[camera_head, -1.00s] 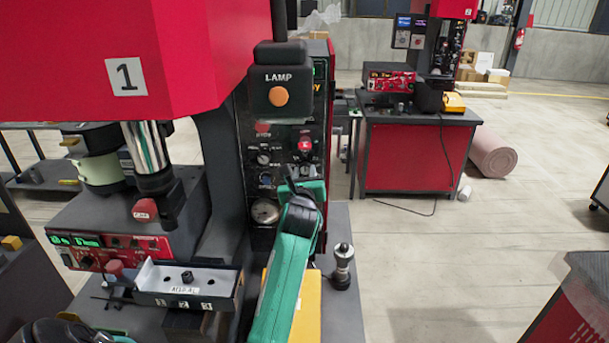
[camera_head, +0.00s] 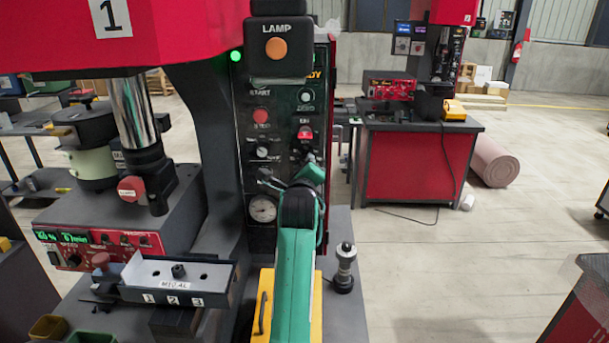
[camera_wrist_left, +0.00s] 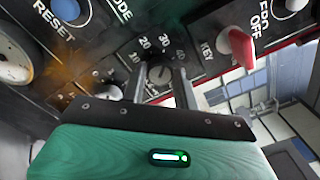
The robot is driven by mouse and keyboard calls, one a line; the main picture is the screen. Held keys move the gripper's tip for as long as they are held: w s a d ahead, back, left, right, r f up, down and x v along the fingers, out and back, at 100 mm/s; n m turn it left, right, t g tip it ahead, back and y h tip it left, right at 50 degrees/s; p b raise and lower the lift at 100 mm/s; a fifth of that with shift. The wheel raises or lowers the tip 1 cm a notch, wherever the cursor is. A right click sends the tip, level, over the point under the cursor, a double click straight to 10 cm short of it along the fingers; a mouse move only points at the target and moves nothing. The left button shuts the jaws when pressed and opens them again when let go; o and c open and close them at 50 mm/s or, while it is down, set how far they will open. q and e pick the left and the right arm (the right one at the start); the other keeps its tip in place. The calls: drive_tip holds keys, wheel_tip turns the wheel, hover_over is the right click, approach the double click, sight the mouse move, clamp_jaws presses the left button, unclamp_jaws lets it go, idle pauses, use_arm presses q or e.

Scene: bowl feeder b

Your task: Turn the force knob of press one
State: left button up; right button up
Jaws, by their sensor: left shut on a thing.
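Press one (camera_head: 150,30) is the red machine marked 1 at the left, with a black control panel (camera_head: 284,105) on its column. In the head view the left gripper (camera_head: 311,162) is at the panel's lower right. My green and black forearm hides the knob there. My right gripper is in neither view.
Around the knob are a red key (camera_wrist_left: 237,45), a blue reset button (camera_wrist_left: 65,10) and a gauge (camera_head: 263,208). A lamp box (camera_head: 277,48) juts out above. A black-knobbed post (camera_head: 344,268) stands right of my forearm. Open floor lies further right.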

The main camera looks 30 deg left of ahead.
use_arm(q)
drive_tip(key=shift+n+b, duration=0.3)
drive_tip(key=shift+n, duration=0.1)
drive_tip(key=o, duration=1)
